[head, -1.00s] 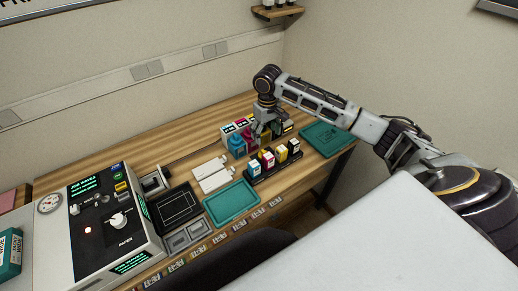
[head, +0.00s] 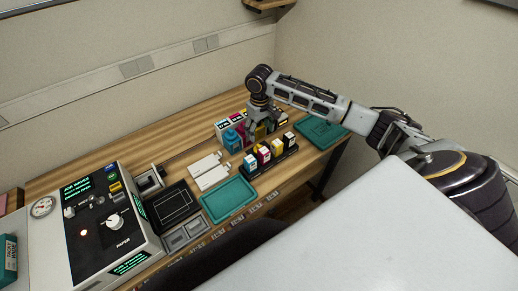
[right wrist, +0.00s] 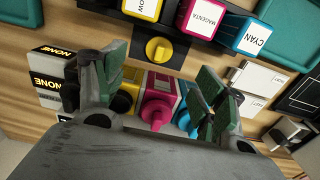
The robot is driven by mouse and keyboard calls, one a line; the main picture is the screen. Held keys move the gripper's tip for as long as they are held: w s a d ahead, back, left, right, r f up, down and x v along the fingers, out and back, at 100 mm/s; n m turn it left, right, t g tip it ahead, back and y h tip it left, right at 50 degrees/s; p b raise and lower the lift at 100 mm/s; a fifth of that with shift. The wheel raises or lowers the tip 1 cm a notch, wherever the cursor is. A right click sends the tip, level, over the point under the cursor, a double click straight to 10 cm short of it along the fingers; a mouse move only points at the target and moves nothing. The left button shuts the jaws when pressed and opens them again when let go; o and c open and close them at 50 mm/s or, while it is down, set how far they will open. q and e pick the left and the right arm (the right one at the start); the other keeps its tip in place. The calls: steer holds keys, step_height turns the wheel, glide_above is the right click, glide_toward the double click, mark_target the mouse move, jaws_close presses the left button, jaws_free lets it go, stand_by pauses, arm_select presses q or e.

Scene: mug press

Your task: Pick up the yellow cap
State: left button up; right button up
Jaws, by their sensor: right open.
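The yellow cap (right wrist: 158,49) is a round knob-like piece on a small dark square pad, in the right wrist view between the cartridge rack and the bottles. I cannot make it out in the head view. My right gripper (right wrist: 162,70) is open, with its green-padded fingers left and right of the cap in the picture and nothing held between them. In the head view the right gripper (head: 256,130) points down among the bottles and cartridges. A yellow bottle (right wrist: 125,101) with a dark opening stands beside a magenta bottle (right wrist: 157,112), partly hidden by the fingers. My left gripper is not in view.
A rack of labelled cartridges (right wrist: 205,20) stands close by the cap. A cyan bottle (head: 232,141) stands near the gripper. Boxes marked NONE (right wrist: 50,77) are beside the left finger. Teal trays (head: 229,198) (head: 320,132) and a control machine (head: 98,225) share the wooden table.

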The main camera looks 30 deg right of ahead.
mark_target(259, 146)
steer(key=shift+f, duration=2.8)
steer(key=shift+w+f+p, duration=0.15)
steer(key=shift+f, duration=1.15)
steer(key=shift+w+f+p, duration=0.1)
steer(key=shift+f+p, duration=0.05)
steer(key=shift+f, duration=1.15)
steer(key=shift+c, duration=0.4)
steer(key=c, duration=0.8)
